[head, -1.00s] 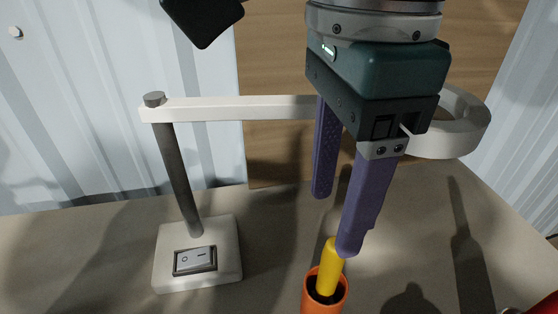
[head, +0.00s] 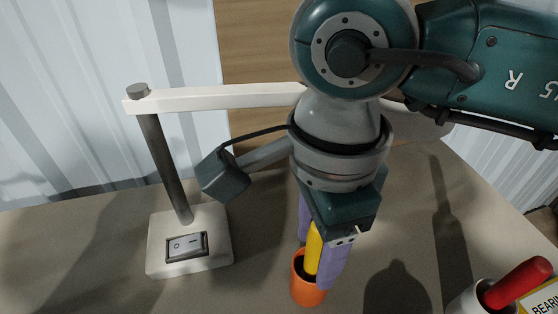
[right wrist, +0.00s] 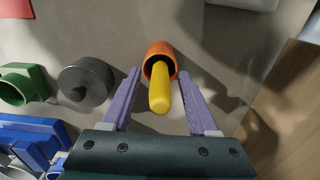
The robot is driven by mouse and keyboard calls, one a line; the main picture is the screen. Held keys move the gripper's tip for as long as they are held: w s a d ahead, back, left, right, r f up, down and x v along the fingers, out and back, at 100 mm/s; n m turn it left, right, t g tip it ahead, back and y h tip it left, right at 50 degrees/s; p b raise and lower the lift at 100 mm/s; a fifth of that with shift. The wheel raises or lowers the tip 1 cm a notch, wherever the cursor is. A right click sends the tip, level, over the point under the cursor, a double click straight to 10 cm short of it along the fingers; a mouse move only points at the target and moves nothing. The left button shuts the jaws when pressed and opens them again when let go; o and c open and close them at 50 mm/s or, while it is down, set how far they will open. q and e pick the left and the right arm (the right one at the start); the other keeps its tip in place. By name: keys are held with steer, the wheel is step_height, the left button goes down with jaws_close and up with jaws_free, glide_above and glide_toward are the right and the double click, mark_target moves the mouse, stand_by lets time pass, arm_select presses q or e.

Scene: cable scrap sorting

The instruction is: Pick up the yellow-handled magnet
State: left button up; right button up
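The yellow handle (head: 313,249) of the magnet stands up out of an orange cup (head: 306,290) on the table; the part inside the cup is hidden. In the right wrist view the yellow handle (right wrist: 160,90) lies between the two purple fingers, with the orange cup (right wrist: 158,50) beyond. My right gripper (head: 318,262) is open, pointing down, with one finger on each side of the handle. In the right wrist view a gap shows between each finger of the right gripper (right wrist: 156,75) and the handle. My left gripper is not in view.
A lamp-like stand with a switch base (head: 188,240) and white arm (head: 215,97) stands at left. A red-handled item (head: 518,283) sits in a pale holder at lower right. The right wrist view shows a dark round object (right wrist: 86,82), a green part (right wrist: 22,84) and blue bins (right wrist: 35,135).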

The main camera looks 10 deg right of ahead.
steer(key=c, duration=0.9)
jaws_close()
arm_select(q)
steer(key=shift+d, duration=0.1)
